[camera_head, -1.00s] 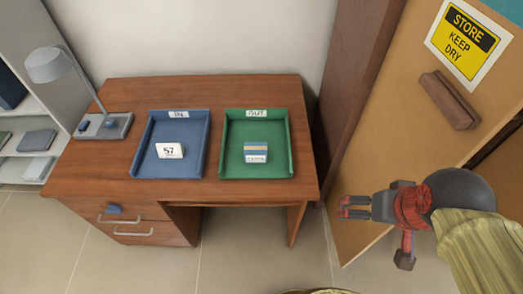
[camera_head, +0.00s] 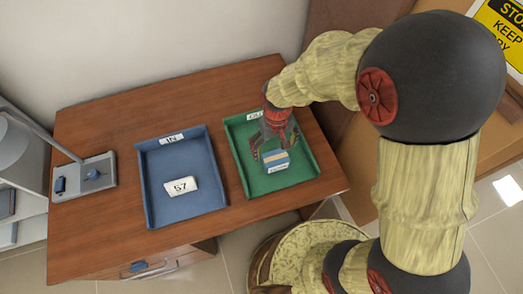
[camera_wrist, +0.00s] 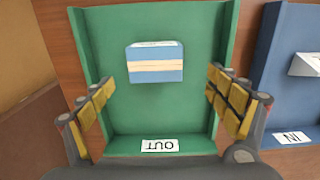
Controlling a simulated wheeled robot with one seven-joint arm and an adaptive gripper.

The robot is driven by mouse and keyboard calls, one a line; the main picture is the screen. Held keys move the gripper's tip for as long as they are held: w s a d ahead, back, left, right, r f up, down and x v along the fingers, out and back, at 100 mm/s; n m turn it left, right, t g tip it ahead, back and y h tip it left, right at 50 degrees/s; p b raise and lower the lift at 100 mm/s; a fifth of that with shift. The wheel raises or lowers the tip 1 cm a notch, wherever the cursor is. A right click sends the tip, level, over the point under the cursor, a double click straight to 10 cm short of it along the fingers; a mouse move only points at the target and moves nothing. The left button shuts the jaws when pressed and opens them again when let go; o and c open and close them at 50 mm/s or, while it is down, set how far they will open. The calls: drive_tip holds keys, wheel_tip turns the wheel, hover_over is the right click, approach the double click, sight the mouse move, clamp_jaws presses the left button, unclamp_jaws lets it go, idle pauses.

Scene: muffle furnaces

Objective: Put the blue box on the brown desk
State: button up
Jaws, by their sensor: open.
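The blue box (camera_head: 277,161), with a pale band around it and a white label face, lies in the green OUT tray (camera_head: 246,181). The tray stands on the right part of the brown desk (camera_head: 105,235). My gripper (camera_head: 272,155) is open over the green tray, close to the box. In the wrist view the blue box (camera_wrist: 155,63) shows beyond and between the spread fingers of my gripper (camera_wrist: 160,100). No finger visibly touches it there. The green tray (camera_wrist: 102,50) also shows in that view, with the OUT label near the gripper's palm.
A blue IN tray (camera_head: 152,205) with a white block marked 57 (camera_head: 181,188) stands left of the green tray. A lamp (camera_head: 87,178) stands at the desk's left end. Bare desk top lies between lamp and blue tray. A wooden door (camera_head: 365,185) is at right.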

sight(276, 158)
drive_tip(key=shift+w+f+b, duration=0.15)
drive_tip(key=shift+f+b, duration=0.3)
drive_tip(key=shift+f, duration=1)
drive_tip(key=f, duration=0.1)
drive_tip(key=f+b, duration=0.1)
drive_tip(key=f, duration=0.1)
drive_tip(key=d+f+b, duration=0.1)
drive_tip(key=f, duration=0.1)
drive_tip(key=shift+s, duration=0.25)
drive_tip(key=shift+c, duration=1.1)
drive_tip(key=shift+r, duration=0.1)
drive_tip(key=c, duration=1.1)
drive_tip(key=shift+c, duration=0.6)
